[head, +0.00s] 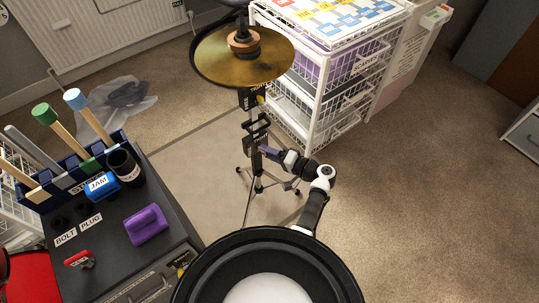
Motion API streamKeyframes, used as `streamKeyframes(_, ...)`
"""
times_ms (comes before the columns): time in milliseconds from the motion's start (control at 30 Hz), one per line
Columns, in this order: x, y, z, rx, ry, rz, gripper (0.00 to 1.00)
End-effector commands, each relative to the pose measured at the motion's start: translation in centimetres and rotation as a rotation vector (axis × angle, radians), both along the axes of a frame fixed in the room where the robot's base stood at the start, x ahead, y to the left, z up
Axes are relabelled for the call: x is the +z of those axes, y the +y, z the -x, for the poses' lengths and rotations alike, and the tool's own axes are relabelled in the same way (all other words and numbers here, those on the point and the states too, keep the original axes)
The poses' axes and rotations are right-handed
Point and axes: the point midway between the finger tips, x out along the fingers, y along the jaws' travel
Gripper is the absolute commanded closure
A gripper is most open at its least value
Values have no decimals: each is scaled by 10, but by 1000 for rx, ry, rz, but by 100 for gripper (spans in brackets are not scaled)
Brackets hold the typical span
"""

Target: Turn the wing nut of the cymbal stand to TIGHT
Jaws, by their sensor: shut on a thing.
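The cymbal stand stands on the floor at the centre of the head view, with a brass cymbal (243,55) on top and a dark post (252,122) below it. Its tripod legs (258,184) spread on the floor. My gripper (264,151) reaches in from the right and is shut at the post, below the cymbal and above the legs.
A white wire drawer rack (318,125) stands close behind the stand to the right. A dark case (140,262) holding mallets, a blue cup (101,187) and a purple block (146,224) is at left. A plastic bag (118,105) lies behind. The carpet at right is clear.

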Motion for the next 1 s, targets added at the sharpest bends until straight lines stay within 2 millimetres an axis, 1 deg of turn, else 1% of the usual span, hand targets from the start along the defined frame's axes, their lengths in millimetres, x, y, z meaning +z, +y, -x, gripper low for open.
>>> streamKeyframes(200, -3, -1, 0, -1, 83, -115, 72)
streamKeyframes(400, -4, -1, 0, 0, 130, -178, 72)
streamKeyframes(1000, -4, -1, 0, -1, 153, -211, 72)
